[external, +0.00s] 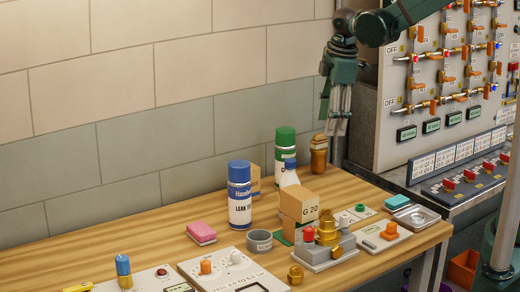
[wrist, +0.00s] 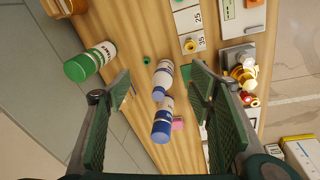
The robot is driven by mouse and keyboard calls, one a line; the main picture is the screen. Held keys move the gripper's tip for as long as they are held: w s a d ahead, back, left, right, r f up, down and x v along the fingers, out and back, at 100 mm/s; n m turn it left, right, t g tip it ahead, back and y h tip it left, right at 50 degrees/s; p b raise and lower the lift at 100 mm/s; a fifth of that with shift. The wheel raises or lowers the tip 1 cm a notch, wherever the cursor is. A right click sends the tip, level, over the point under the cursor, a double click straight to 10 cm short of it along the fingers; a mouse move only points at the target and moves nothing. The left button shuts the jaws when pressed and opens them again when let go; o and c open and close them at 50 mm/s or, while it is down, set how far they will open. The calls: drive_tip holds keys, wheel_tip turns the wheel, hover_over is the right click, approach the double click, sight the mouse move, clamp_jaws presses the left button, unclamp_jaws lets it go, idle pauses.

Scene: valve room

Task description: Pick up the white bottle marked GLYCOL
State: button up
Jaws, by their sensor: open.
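A white bottle with a blue top (external: 289,174) stands on the wooden table, partly hidden behind a cardboard box. In the wrist view the white bottle (wrist: 163,78) shows between my fingers, farther away than they are; I cannot read its marking. My gripper (external: 337,128) is open and empty, pointing down above the table's back right, up and to the right of the bottle. In the wrist view my gripper (wrist: 158,82) has its two green pads well apart.
A green-capped can (external: 284,145) stands just behind the bottle, and a blue-and-white can (external: 239,195) stands to its left. The G 20 cardboard box (external: 299,204) is in front. A brass fitting on a grey block (external: 325,245) and a valve panel (external: 445,85) lie right.

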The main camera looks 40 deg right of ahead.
sight(290, 180)
drive_tip(key=w+a+f+n, duration=0.1)
drive_tip(key=a+f, duration=0.2)
drive_tip(key=w+a+f+n+g, duration=0.1)
drive_tip(key=w+a+f+n, duration=0.1)
drive_tip(key=a+f, duration=0.1)
drive_tip(key=w+a+f+n, duration=0.2)
drive_tip(key=a+f, duration=0.1)
drive_tip(key=shift+w+f+g+h, duration=0.2)
drive_tip(key=shift+f+g+h, duration=0.1)
drive_tip(key=shift+g, duration=0.1)
drive_tip(key=shift+w+a+f+n, duration=0.15)
drive_tip(key=shift+a+f+n, duration=0.15)
drive_tip(key=shift+f, duration=0.2)
drive_tip(key=shift+f, duration=1.25)
drive_tip(key=shift+f, duration=0.1)
drive_tip(key=shift+f+p, duration=0.4)
drive_tip(key=shift+f, duration=2.15)
drive_tip(key=shift+c, duration=0.5)
drive_tip(key=c, duration=1)
